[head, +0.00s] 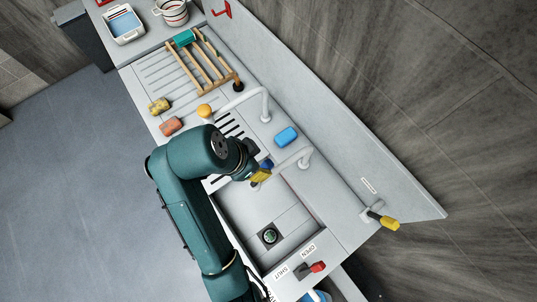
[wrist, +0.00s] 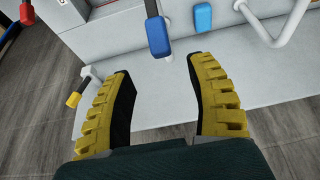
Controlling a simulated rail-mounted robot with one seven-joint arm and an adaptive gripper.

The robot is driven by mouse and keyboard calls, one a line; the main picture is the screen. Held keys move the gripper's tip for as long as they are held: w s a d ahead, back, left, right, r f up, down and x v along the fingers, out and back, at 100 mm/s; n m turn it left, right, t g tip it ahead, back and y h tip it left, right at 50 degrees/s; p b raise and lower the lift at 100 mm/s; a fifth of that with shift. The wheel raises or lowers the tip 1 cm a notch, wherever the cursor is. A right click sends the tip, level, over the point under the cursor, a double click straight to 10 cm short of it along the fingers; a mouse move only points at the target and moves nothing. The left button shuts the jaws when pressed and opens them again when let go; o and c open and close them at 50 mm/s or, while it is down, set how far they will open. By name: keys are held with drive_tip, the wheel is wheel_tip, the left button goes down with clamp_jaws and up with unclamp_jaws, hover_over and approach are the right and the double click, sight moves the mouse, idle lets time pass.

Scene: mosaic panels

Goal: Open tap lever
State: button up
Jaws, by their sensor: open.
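A lever with a blue end (wrist: 158,35) shows in the wrist view, hanging just beyond the gap between my fingertips. In the head view its blue end (head: 267,164) is partly hidden by my gripper (head: 260,174), above the sink. My gripper (wrist: 160,68) is open, with yellow-backed fingers and nothing between them. A lever with a red handle (head: 316,267) stands by the OPEN and SHUT labels at the sink's near end. A lever with a yellow handle (head: 389,222) is at the right, near the wall. I cannot tell which is the tap lever.
The sink basin (head: 255,217) is below my arm. A wooden rack (head: 208,66) and more sponges are on the drainboard at the upper left.

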sight(265, 165)
drive_tip(key=b+x, duration=0.2)
drive_tip(key=x, duration=0.8)
drive_tip(key=shift+f, duration=0.25)
drive_tip(key=shift+b, duration=0.3)
clamp_jaws()
